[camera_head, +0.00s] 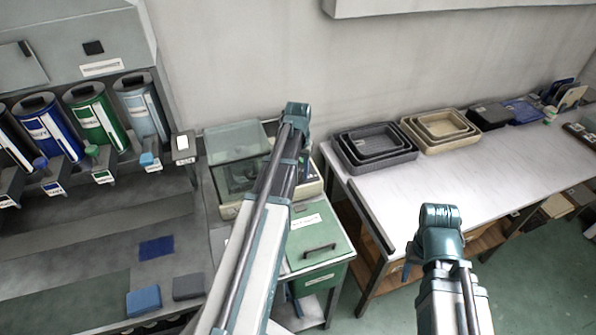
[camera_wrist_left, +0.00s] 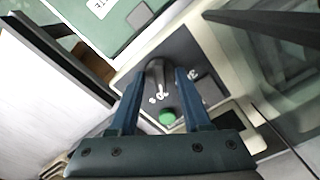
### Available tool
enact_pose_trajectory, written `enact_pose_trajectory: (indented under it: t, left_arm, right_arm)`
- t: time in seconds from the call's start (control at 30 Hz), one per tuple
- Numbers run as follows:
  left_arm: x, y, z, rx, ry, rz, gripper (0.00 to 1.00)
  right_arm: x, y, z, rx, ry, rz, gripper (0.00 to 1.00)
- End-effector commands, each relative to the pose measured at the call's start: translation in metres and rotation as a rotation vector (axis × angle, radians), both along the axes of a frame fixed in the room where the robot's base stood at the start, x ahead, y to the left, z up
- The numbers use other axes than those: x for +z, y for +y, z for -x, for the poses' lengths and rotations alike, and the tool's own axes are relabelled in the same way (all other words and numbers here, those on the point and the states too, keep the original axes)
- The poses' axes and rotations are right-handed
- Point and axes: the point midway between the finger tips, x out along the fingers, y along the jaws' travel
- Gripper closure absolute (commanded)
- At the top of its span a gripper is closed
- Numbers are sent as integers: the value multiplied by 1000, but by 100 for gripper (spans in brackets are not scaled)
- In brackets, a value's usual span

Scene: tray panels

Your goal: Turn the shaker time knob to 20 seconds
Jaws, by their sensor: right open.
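The shaker (camera_head: 228,210) is a cream bench machine with a clear lid, left of centre in the head view. In the head view my left arm hides the panel. My right gripper (camera_head: 407,271) is open and empty, in front of the white table.
A green box with a black handle (camera_head: 320,247) stands in front of the shaker. Grey nested trays (camera_head: 375,150) and beige trays (camera_head: 440,128) lie on the white table (camera_head: 480,170) at right. Coloured dispensers (camera_head: 97,118) stand at left.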

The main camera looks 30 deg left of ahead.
Motion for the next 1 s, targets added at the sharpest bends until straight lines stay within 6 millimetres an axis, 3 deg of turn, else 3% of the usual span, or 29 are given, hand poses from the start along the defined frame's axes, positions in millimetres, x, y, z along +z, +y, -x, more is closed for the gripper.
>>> enact_pose_trajectory:
  t: [0.47, 0.67, 1.0]
  left_arm:
    - [10, 0, 0, 0, 0, 0, 52]
    - [32, 0, 0, 0, 0, 0, 52]
    - [85, 0, 0, 0, 0, 0, 52]
  right_arm:
    - [10, 0, 0, 0, 0, 0, 50]
    - [32, 0, 0, 1, 0, 0, 50]
    - [85, 0, 0, -1, 0, -1, 50]
